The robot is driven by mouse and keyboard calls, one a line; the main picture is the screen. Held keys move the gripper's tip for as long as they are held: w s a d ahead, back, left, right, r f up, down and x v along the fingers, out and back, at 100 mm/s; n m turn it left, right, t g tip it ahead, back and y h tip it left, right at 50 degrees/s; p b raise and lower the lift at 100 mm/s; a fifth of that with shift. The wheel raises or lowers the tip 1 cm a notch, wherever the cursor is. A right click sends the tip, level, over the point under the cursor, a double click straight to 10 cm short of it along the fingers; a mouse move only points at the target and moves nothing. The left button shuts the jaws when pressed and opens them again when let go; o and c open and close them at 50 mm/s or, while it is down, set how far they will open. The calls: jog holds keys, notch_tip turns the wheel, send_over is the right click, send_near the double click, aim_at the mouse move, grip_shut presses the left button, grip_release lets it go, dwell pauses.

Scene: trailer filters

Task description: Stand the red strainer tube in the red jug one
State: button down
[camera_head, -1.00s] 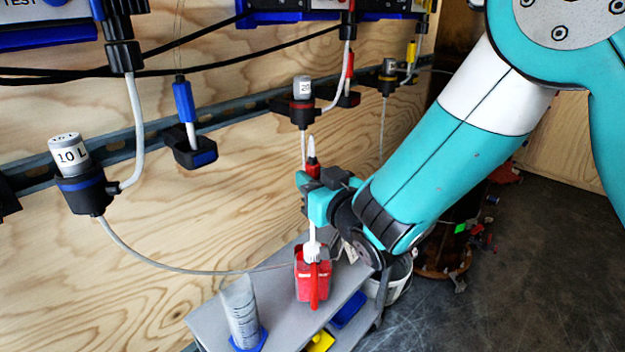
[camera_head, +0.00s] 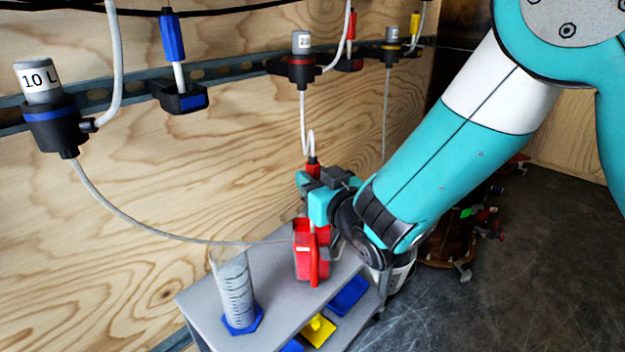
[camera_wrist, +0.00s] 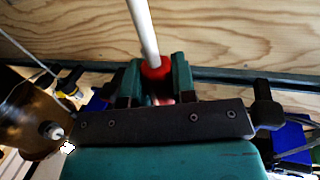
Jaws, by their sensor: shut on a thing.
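The red strainer tube (camera_head: 312,166) shows as a red collar just above my gripper (camera_head: 315,198), with a white hose rising from it. My gripper is shut on it. In the wrist view the tube's red end (camera_wrist: 156,69) sits between the jaws of my gripper (camera_wrist: 154,84), with the white hose above. The red jug (camera_head: 303,250) stands upright on the grey bench top, directly below my gripper.
A clear measuring cylinder (camera_head: 234,282) with a blue foot stands left of the jug on the grey bench (camera_head: 272,275). Blue and yellow pieces (camera_head: 318,331) lie on a lower shelf. A grey hose crosses behind the jug. A white bucket (camera_head: 402,272) stands at right.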

jog(key=shift+f, duration=0.15)
jog(key=c, duration=0.8)
grip_release()
jog(key=shift+c, duration=0.2)
jog(key=shift+s, duration=0.1)
jog(key=b+v, duration=1.7)
jog(key=b, duration=0.2)
jog(key=shift+s+d, duration=0.1)
jog(key=shift+d, duration=0.05)
